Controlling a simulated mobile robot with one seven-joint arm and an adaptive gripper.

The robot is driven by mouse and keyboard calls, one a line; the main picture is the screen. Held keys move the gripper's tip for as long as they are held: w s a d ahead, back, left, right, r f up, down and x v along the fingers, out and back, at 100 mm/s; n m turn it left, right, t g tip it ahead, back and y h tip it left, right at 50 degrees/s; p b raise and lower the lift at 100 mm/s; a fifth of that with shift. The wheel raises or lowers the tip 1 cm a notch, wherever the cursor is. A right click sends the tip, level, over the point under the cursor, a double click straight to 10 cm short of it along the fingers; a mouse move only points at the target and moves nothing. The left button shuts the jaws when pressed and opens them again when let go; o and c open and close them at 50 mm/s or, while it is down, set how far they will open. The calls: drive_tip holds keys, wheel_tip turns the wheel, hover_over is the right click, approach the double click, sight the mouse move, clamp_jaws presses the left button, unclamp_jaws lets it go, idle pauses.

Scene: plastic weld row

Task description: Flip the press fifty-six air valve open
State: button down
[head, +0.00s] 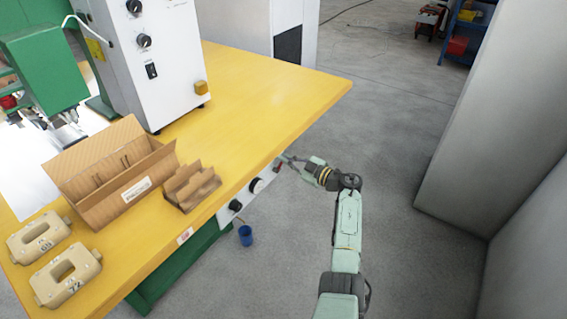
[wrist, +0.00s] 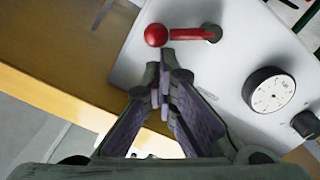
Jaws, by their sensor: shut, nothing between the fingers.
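A red valve lever (wrist: 188,35) with a round red knob (wrist: 156,35) at its end shows at the top of the wrist view. It points left from its pivot on a pale panel (wrist: 235,60). My gripper (wrist: 163,85) is shut and empty, its fingertips just below the lever in that view. I cannot tell whether they touch it. In the head view my gripper (head: 287,159) is at the yellow table's right edge, by the pale panel (head: 228,213) under the tabletop. The lever cannot be made out there. No press number is readable.
A round gauge (wrist: 269,91) and a dark knob (wrist: 305,124) sit right of the lever. The yellow table (head: 250,110) holds an open cardboard box (head: 150,200), a smaller carton (head: 190,187) and two beige blocks (head: 68,275). A blue cup (head: 245,236) is below the panel.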

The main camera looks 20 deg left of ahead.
drive_tip(key=m, duration=0.1)
drive_tip(key=w+f+m+b, duration=0.1)
drive_tip(key=m, duration=0.1)
drive_tip(key=w+f+m+b, duration=0.1)
drive_tip(key=m, duration=0.1)
drive_tip(key=shift+w+d, duration=0.2)
drive_tip(key=shift+d, duration=0.2)
drive_tip(key=shift+f, duration=0.1)
idle(0.4)
